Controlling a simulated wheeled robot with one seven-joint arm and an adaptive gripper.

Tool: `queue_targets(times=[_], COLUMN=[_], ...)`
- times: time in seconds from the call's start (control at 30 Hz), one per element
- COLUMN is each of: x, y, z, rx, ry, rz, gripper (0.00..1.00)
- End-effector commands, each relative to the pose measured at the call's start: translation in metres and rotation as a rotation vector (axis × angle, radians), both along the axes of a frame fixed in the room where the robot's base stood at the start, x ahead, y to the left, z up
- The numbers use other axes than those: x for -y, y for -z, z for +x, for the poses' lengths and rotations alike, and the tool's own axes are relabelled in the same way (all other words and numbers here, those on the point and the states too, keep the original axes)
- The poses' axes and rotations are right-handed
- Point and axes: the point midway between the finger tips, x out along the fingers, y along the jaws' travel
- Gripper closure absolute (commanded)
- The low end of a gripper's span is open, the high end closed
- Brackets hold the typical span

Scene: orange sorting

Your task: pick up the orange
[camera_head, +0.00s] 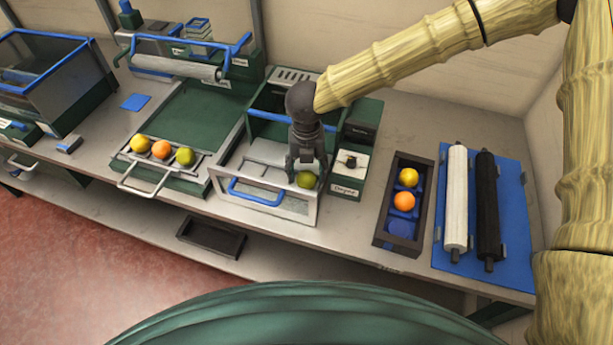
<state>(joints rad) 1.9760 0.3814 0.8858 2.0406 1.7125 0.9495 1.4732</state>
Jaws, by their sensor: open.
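One orange (162,150) sits in the middle of a row at the left station, between a yellow fruit (139,143) and a yellow-green fruit (185,156). A second orange (404,201) lies in the dark box (381,222) on the right, just in front of another yellow fruit (408,177). My gripper (306,172) points down over the clear-fronted bin in the middle, open, with its fingertips at a green fruit (306,181). Whether the fingers touch the green fruit cannot be told. My gripper is apart from both oranges.
The bin has a blue handle (256,192). A small green block with a dial (350,162) stands right of my gripper. A blue mat (513,220) with a white roller (456,200) and a black roller (488,205) lies far right. A roller press (175,67) stands back left.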

Motion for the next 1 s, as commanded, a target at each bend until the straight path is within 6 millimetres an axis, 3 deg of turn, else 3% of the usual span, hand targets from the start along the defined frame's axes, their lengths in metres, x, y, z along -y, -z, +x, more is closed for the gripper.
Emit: queue_targets(times=[0.2,0.5,0.7,1.0], x=[0.0,0.0,0.0,0.0], y=[0.02,0.024,0.023,0.022], z=[-0.001,0.0,0.0,0.0], rx=[-0.001,0.001,0.001,0.001], ry=[-0.002,-0.001,-0.001,-0.001], rz=[0.001,0.001,0.001,0.001], gripper=[0.41,0.41,0.75,0.77])
